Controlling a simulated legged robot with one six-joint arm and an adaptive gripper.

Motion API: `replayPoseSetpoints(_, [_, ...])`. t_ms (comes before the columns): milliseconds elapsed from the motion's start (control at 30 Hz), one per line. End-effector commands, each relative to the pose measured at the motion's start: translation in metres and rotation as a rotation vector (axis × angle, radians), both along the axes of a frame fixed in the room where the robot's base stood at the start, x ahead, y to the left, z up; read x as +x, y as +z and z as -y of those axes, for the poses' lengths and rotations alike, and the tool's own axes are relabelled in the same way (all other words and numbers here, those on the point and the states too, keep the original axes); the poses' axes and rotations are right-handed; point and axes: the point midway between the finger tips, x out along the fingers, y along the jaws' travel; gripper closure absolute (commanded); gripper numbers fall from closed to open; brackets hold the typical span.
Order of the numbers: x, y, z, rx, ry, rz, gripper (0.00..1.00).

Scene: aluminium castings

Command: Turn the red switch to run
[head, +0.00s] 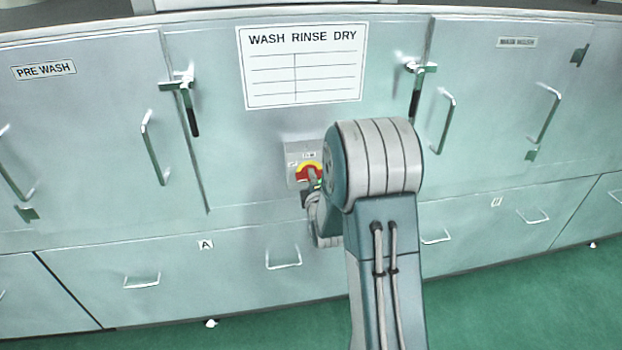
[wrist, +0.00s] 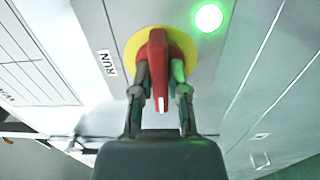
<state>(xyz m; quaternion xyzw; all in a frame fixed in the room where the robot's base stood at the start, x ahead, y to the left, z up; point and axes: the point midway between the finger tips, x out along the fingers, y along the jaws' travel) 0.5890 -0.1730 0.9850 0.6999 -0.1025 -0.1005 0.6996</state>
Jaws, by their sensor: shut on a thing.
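The red switch (wrist: 157,48) has a bar handle on a round yellow plate (wrist: 133,50). In the wrist view the handle's white-marked end points down, toward my gripper's body. The RUN label (wrist: 106,62) is left of the yellow plate, and the handle does not point at it. My gripper (wrist: 160,76) has one finger on each side of the handle and is shut on it. In the head view the red switch (head: 303,175) shows on the grey switch box (head: 293,153), with my arm partly hiding the box's right side.
A lit green lamp (wrist: 208,18) sits at the upper right of the switch. The WASH RINSE DRY sign (head: 302,65) is above the box. Door latches (head: 190,100) and bar handles (head: 153,148) stick out from the cabinet front on both sides. The green floor (head: 500,310) is clear.

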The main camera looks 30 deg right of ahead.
Motion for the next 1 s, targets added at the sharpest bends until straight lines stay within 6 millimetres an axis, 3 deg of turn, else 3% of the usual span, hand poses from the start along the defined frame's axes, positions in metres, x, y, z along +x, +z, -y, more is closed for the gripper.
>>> replayPoseSetpoints(567, [0.0004,-0.0043,-0.0048,0.04,0.013,0.001,1.0])
replayPoseSetpoints(1000, [0.0,-0.0055,-0.0049,0.349,0.012,0.086,1.0])
